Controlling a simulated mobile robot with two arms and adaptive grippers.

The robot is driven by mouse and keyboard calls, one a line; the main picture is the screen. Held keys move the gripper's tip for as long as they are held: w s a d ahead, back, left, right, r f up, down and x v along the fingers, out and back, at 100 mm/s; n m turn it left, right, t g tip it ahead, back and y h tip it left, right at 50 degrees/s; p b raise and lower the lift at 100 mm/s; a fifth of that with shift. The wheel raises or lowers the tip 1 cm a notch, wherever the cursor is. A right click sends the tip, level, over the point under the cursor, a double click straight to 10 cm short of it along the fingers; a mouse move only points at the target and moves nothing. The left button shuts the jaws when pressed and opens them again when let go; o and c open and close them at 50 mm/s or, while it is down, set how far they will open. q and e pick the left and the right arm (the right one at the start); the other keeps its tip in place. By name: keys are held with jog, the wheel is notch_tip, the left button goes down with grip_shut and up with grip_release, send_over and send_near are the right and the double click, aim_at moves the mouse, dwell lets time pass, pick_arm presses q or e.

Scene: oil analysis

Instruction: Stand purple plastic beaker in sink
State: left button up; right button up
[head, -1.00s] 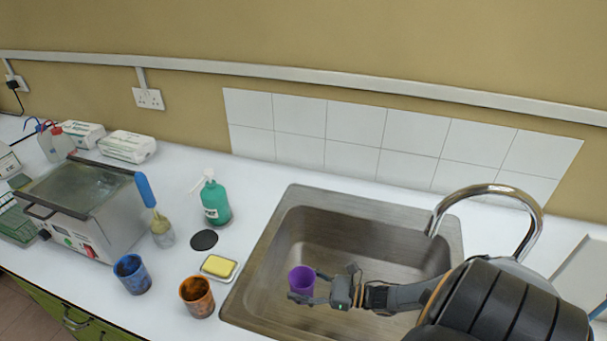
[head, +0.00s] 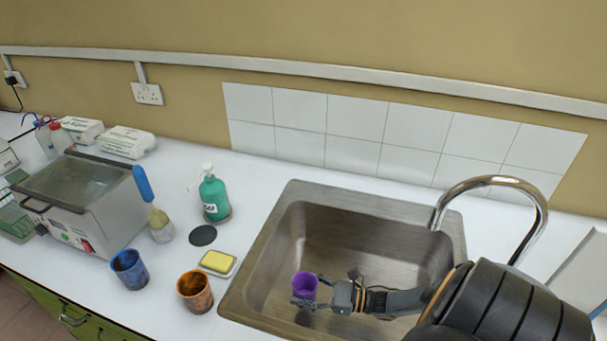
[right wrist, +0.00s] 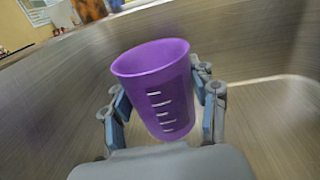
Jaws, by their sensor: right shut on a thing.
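The purple plastic beaker (head: 304,283) is upright, mouth up, inside the steel sink (head: 262,262). In the head view my right gripper (head: 316,292) comes in from the right and is shut on it. In the right wrist view the beaker (right wrist: 160,85) leans a little in the picture between the two fingers (right wrist: 163,105), with white marks on its side. Its base is low over the sink floor; I cannot tell whether it touches. My left gripper is not in view.
The chrome tap (head: 490,184) arches over the sink's right side. Left of the sink stand an orange beaker (head: 195,292), a blue beaker (head: 130,269), a sponge dish (head: 218,262) and a green soap bottle (head: 214,196). The sink floor around the beaker looks bare.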

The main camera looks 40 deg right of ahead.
jog(key=shift+f, duration=0.2)
jog(key=o, duration=1.1)
jog(key=shift+r, duration=0.1)
jog(key=shift+r+p, duration=0.5)
jog(key=shift+r, duration=0.05)
jog(key=shift+s+d+r, duration=0.1)
jog(key=shift+s+d, duration=0.05)
jog(key=shift+s, duration=0.1)
jog(key=b+v, duration=0.1)
jog(key=v, duration=0.6)
